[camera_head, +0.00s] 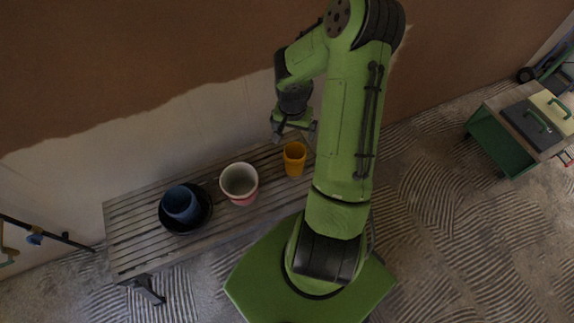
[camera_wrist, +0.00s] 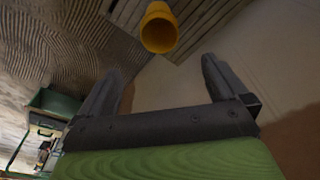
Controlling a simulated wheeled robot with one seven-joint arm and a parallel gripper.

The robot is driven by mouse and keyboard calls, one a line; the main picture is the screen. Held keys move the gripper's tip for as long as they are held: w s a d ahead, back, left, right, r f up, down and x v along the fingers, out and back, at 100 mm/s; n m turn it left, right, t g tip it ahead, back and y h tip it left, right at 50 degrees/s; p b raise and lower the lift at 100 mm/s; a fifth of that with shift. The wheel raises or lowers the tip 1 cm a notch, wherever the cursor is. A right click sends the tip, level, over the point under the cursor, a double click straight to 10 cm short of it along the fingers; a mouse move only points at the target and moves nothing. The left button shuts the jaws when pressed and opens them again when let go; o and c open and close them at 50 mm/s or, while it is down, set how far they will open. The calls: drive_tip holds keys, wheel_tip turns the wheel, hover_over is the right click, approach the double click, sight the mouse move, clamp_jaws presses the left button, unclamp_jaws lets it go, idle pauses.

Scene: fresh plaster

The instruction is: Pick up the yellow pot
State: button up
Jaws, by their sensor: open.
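The yellow pot (camera_head: 294,158) stands upright on the right part of a grey slatted bench (camera_head: 135,240) in the head view. My gripper (camera_head: 294,133) is above and just behind the pot, partly seen beside my green arm. In the wrist view the yellow pot (camera_wrist: 159,28) is at the top, beyond the fingertips. My gripper (camera_wrist: 160,78) is open there, with its two dark fingers wide apart and nothing between them. The pot is apart from both fingers.
A white and red pot (camera_head: 239,182) stands left of the yellow pot. Farther left a blue pot (camera_head: 181,204) sits in a dark dish (camera_head: 168,223). A plaster wall (camera_head: 190,120) rises behind the bench. A green crate-like box (camera_head: 497,148) stands at far right.

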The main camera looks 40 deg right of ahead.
drive_tip(key=b, duration=0.4)
approach(295, 149)
wheel_tip(295, 149, down, 5)
drive_tip(key=s+a, duration=0.1)
drive_tip(key=s, duration=0.1)
drive_tip(key=shift+w+a, duration=0.1)
drive_tip(key=shift+w, duration=0.1)
drive_tip(key=shift+r, duration=0.1)
drive_tip(key=shift+c, duration=0.3)
drive_tip(key=c, duration=1.3)
drive_tip(key=shift+r, duration=0.1)
